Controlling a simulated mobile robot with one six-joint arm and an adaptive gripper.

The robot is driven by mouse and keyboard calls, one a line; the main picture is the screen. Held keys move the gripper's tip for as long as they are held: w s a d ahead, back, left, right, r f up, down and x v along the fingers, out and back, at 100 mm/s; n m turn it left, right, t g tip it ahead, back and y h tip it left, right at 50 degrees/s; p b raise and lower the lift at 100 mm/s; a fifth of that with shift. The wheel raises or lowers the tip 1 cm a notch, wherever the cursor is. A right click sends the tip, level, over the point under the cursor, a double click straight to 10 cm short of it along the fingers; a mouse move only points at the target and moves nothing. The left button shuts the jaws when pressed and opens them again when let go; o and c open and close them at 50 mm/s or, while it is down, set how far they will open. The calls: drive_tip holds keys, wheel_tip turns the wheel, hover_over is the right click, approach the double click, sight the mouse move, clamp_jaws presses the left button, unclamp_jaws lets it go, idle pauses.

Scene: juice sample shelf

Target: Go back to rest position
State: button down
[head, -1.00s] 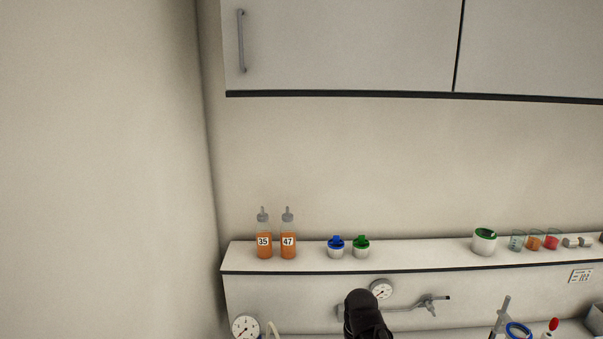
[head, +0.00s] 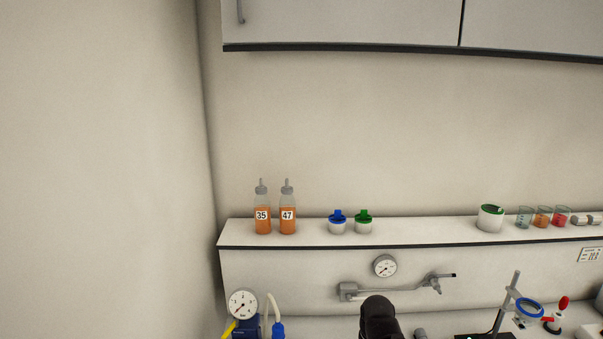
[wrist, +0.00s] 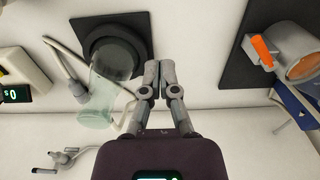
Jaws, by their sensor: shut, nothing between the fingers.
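My gripper (wrist: 159,84) shows in the wrist view with its two fingers together, shut and empty. It is above a light surface, beside a clear greenish glass vessel (wrist: 110,80) to its left; I cannot tell whether they touch. In the head view only a dark part of my arm shows at the bottom middle, and the fingers are out of view there.
A shelf (head: 420,232) holds two orange bottles marked 35 (head: 262,215) and 47 (head: 287,215), a blue-lidded jar (head: 337,224), a green-lidded jar (head: 363,224) and several small vessels. Below are a gauge (head: 385,266), a tap (head: 433,284) and a ring stand (head: 513,295). A cupboard (head: 350,20) hangs above.

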drive_tip(key=f+b, duration=0.1)
drive_tip(key=f, duration=0.1)
drive_tip(key=s+f+b, duration=0.1)
drive_tip(key=f+b, duration=0.1)
drive_tip(key=shift+f, duration=0.2)
